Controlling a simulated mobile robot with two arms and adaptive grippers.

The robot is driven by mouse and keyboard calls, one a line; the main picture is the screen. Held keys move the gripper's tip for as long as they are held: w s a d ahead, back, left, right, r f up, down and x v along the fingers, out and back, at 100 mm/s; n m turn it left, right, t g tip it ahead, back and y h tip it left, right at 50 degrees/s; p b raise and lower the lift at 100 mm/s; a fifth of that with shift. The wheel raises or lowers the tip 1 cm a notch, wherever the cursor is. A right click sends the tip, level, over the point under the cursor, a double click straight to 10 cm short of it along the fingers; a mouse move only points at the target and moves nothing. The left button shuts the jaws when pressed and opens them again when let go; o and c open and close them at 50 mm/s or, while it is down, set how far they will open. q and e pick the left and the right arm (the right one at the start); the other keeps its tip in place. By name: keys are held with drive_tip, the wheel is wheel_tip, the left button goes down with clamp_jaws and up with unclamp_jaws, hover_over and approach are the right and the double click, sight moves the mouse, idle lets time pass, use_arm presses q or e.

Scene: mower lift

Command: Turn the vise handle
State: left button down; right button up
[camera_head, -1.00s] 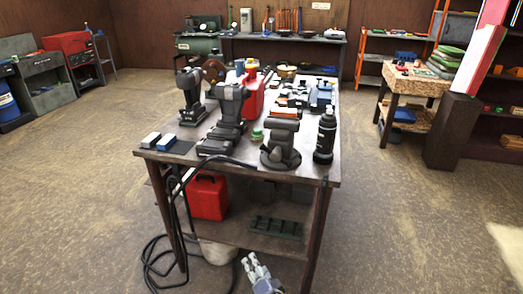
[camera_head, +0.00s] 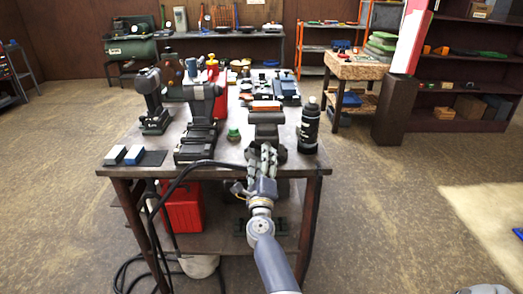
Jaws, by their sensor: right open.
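A dark grey vise (camera_head: 266,122) stands at the near edge of the workbench (camera_head: 215,160), right of the middle. My right gripper (camera_head: 262,151) is open, with its fingers pointing away from me at the vise's near lower side. The fingers cover the lower front of the vise, and I cannot make out the handle. Whether they touch the vise or its handle I cannot tell.
A black bottle (camera_head: 309,128) stands close right of the vise. A cordless drill (camera_head: 200,115) and a small green item (camera_head: 234,134) are to its left. A cable hangs over the near edge. Open floor (camera_head: 400,200) lies to the right.

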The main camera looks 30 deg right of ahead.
use_arm(q)
drive_tip(key=shift+w+a+f+b, duration=0.25)
drive_tip(key=shift+w+a, duration=0.15)
drive_tip(key=shift+w, duration=0.1)
drive_tip(key=shift+w+a+f+b, duration=0.2)
drive_tip(key=shift+w+a, duration=0.2)
drive_tip(key=shift+w, duration=0.05)
use_arm(e)
drive_tip(key=shift+x, duration=2.7)
drive_tip(key=shift+a, duration=0.15)
drive_tip(key=shift+c, duration=0.5)
drive_tip(key=c, duration=0.9)
use_arm(q)
drive_tip(key=shift+s+d, duration=0.15)
drive_tip(key=shift+s, duration=0.15)
use_arm(e)
drive_tip(key=shift+c, duration=0.4)
